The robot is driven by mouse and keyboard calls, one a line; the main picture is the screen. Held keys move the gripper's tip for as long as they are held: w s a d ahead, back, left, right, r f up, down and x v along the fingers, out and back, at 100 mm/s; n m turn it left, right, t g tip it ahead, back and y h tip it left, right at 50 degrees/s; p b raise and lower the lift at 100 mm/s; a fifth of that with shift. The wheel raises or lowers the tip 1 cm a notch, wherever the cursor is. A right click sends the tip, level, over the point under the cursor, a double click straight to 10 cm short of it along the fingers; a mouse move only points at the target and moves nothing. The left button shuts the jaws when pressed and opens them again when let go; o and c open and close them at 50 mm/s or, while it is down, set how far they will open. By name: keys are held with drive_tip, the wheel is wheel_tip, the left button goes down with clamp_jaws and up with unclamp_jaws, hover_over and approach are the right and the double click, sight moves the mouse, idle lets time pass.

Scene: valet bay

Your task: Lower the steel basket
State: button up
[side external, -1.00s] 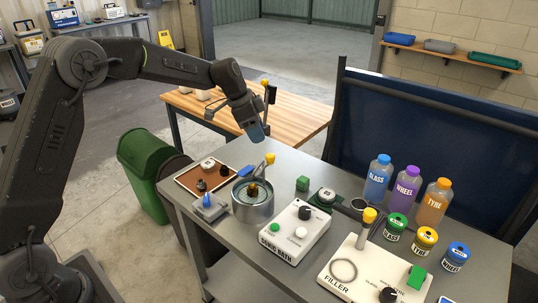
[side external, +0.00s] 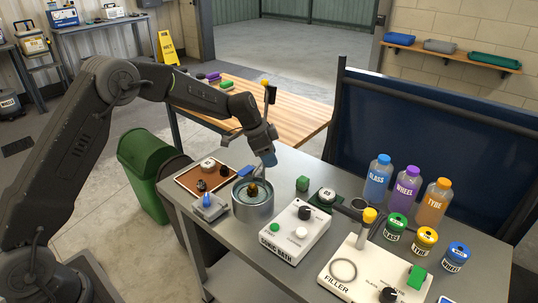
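A round steel tub (side external: 253,208) stands on the steel bench, with pale greenish liquid inside. A small dark and orange item (side external: 252,189) shows in its middle. I cannot make out the steel basket apart from the tub. A thin grey handle (side external: 257,171) slants up from the tub's back right rim. My gripper (side external: 268,159) points down at the top of this handle, just above and behind the tub. Its fingers hide the handle's yellow tip. The view is too small to show whether they are shut on it.
A white sonic bath control box (side external: 294,232) stands right of the tub, and a white filler unit (side external: 362,272) is farther right. A small grey device with a blue knob (side external: 208,206) and a brown tray (side external: 188,184) sit to the left. Bottles (side external: 406,189) stand at the back right.

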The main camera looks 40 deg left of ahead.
drive_tip(key=shift+a, duration=0.1)
clamp_jaws()
drive_tip(key=shift+f, duration=0.1)
drive_tip(key=shift+s+f, duration=0.1)
drive_tip(key=shift+f, duration=2.25)
drive_tip(key=shift+o, duration=1.1)
unclamp_jaws()
